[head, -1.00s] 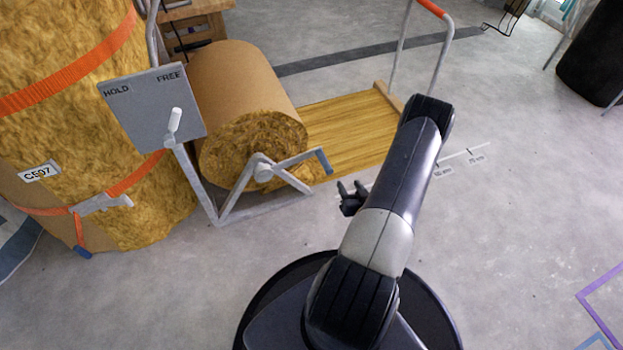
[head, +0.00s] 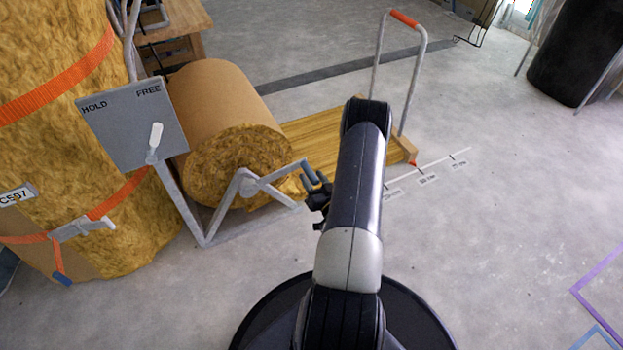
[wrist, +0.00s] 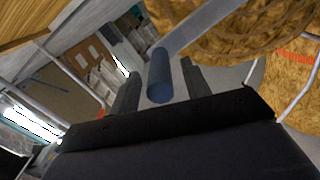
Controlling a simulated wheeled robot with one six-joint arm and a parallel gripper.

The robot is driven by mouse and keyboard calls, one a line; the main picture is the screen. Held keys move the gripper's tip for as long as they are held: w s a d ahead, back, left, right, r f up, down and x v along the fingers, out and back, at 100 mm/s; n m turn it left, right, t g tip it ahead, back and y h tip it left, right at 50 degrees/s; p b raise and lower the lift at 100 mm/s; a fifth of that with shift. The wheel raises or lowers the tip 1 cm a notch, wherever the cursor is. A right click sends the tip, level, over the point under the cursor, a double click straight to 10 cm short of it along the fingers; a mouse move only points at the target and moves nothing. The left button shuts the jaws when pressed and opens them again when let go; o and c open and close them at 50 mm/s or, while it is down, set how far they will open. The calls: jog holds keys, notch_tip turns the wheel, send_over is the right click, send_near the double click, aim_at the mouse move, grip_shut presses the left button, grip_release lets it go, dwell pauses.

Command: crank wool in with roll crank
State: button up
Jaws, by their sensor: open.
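The wool roll (head: 240,162) lies in a grey metal frame, brown-wrapped with a yellow fibrous end. Its roll crank (head: 246,182) is a bent grey arm at the roll's near end, with a blue-grey handle (head: 311,172) at its right tip. A flat strip of wool (head: 330,136) runs from the roll to the right. My gripper (head: 322,186) is at the crank handle, its fingers open. In the wrist view the handle (wrist: 159,76) lies between the two open fingers (wrist: 160,92); I cannot tell whether either finger touches it.
A grey plate marked HOLD and FREE (head: 127,120) has a white-tipped lever (head: 155,140). A large strapped wool bale (head: 60,130) stands at left. An orange-topped handle frame (head: 404,20) stands at the strip's far end. A scale (head: 428,178) marks the floor.

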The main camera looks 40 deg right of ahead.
jog(key=shift+x, duration=0.75)
jog(key=shift+c, duration=0.5)
grip_shut()
